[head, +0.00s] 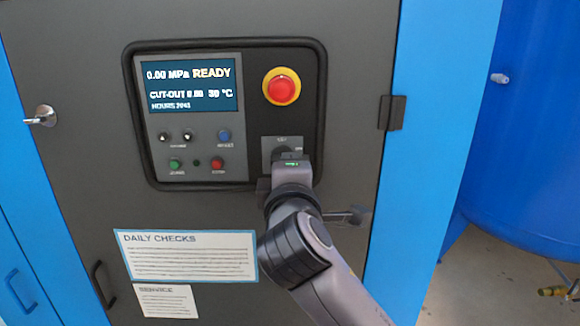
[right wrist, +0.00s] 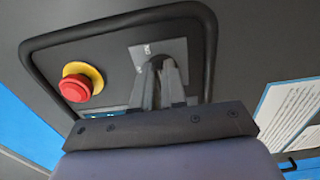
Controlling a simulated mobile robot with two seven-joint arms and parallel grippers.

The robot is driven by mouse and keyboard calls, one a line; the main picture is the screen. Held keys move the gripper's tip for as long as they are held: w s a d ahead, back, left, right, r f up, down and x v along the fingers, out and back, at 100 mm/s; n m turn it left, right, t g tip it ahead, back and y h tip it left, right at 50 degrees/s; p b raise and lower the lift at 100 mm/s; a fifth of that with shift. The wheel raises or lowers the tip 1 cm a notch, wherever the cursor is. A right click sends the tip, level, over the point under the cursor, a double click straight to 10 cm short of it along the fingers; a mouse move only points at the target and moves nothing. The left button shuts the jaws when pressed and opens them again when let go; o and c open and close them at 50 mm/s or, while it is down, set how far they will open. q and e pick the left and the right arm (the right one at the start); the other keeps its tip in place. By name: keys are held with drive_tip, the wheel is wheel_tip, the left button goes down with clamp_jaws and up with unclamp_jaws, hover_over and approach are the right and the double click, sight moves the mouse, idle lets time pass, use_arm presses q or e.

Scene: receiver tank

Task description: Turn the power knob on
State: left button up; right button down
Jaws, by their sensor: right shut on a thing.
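The power knob (head: 283,152) is a dark knob on a small grey plate (head: 269,143) at the lower right of the control panel. My right gripper (head: 289,161) reaches up from below and covers most of the knob. In the right wrist view its two fingers (right wrist: 159,76) are close together at the grey plate (right wrist: 151,49), shut on the knob, which they hide. The knob's exact angle cannot be told. The display (head: 192,86) is lit and reads READY. My left gripper is not in view.
A red emergency stop (head: 281,88) on a yellow ring sits just above the knob; it also shows in the right wrist view (right wrist: 77,86). Small buttons (head: 217,163) lie left of it. A raised black frame (head: 319,115) surrounds the panel. A blue tank (head: 530,130) stands at right.

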idle(0.5)
drive_tip(key=c, duration=1.2)
unclamp_jaws()
drive_tip(key=shift+s+b, duration=0.4)
drive_tip(key=shift+s, duration=3.2)
